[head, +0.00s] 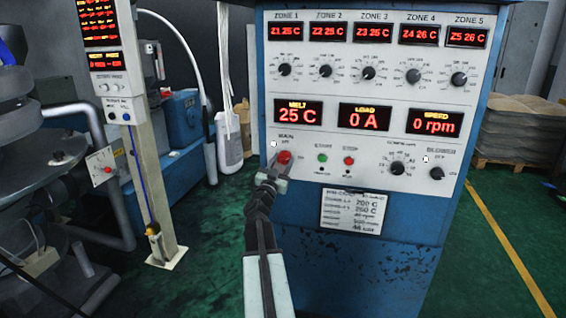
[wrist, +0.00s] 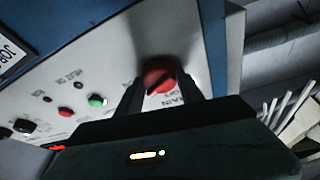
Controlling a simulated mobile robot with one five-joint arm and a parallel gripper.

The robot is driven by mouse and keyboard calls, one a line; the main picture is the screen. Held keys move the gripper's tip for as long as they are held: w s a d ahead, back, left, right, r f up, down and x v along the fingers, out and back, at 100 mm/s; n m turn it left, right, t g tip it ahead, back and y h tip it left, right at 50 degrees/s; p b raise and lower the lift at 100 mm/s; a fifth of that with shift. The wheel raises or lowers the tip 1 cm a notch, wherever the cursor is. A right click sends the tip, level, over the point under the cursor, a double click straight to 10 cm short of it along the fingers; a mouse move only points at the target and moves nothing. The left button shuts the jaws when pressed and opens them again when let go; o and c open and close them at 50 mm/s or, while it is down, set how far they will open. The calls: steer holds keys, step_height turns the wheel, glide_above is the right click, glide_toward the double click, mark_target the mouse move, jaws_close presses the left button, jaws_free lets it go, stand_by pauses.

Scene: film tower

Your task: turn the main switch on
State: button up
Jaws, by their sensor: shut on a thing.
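The main switch is a red round knob (head: 285,157) at the lower left of the white panel on the blue cabinet. It also shows in the wrist view as a red knob (wrist: 158,78) with a dark slanted bar across it. The label beside it reads "MAIN". My gripper (head: 273,176) is at the knob in the head view. In the wrist view its two dark fingers (wrist: 160,92) stand on either side of the knob and are shut on it. The switch's exact pointer position is too small to tell.
The panel also has a green start button (head: 322,157), a red stop button (head: 349,160) and dark knobs to the right. Displays above read 25 C, 0 A and 0 rpm. A white post (head: 140,150) stands to the left.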

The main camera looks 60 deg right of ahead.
steer(key=shift+w+r+m+g+p, duration=0.1)
steer(key=shift+m+g+p, duration=0.85)
steer(key=shift+m, duration=1.95)
steer(key=shift+g, duration=0.25)
steer(key=o, duration=1.4)
steer(key=shift+a+b, duration=0.15)
steer(key=shift+b, duration=0.15)
steer(key=b+v, duration=0.1)
steer(key=v, duration=0.6)
steer(key=shift+a+b, duration=0.35)
steer(key=shift+b, duration=0.05)
